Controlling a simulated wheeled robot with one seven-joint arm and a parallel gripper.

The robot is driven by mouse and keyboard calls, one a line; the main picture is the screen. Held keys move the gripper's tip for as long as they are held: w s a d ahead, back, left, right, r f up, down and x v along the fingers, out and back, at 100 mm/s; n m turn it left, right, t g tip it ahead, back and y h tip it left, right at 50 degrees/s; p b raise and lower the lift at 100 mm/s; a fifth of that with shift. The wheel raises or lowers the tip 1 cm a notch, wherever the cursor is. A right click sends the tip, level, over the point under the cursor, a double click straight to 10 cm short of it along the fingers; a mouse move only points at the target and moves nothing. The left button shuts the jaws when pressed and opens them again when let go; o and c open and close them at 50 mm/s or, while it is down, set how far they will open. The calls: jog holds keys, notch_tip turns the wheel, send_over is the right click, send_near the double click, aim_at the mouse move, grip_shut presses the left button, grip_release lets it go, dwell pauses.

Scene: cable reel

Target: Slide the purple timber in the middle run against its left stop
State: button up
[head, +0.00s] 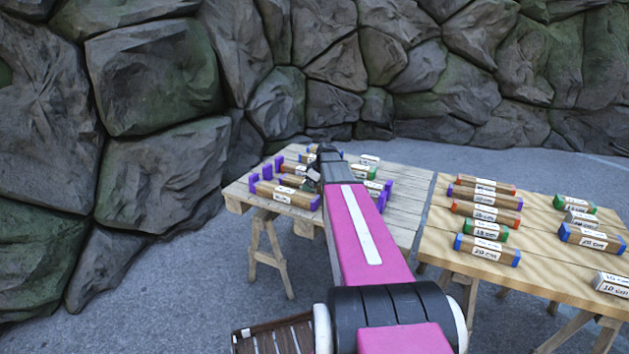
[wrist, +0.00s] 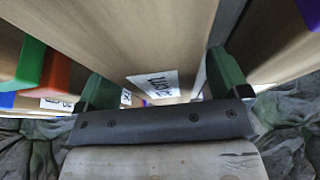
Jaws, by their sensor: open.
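Several wooden timbers with coloured ends and white labels lie in runs on the grey plank table (head: 400,222) at left. Upright purple stops (head: 267,170) stand at its left side. A purple-ended timber (head: 266,190) lies in the front run. The middle-run timber is mostly hidden behind my arm and gripper, so I cannot tell its full length or its gap to the stop. My gripper (head: 315,177) is low over the runs. In the wrist view its green fingers are apart, either side of a labelled wooden timber (wrist: 115,40); contact is unclear.
A lighter table (head: 430,243) at right holds several timbers with red, green and blue ends, including a blue-ended one (head: 487,250). Neighbouring timbers, one green-ended (wrist: 30,62), lie close beside my fingers. A rock wall (head: 160,75) stands behind.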

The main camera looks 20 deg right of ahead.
aim_at(296, 179)
jog(key=shift+f, duration=0.2)
jog(key=shift+a, duration=0.1)
jog(key=c, duration=1.2)
jog(key=shift+c, duration=0.2)
jog(key=shift+w, duration=0.15)
jog(key=shift+w+a, duration=2.7)
jog(key=shift+w, duration=0.1)
jog(key=o, duration=1.2)
jog(key=shift+a, duration=0.15)
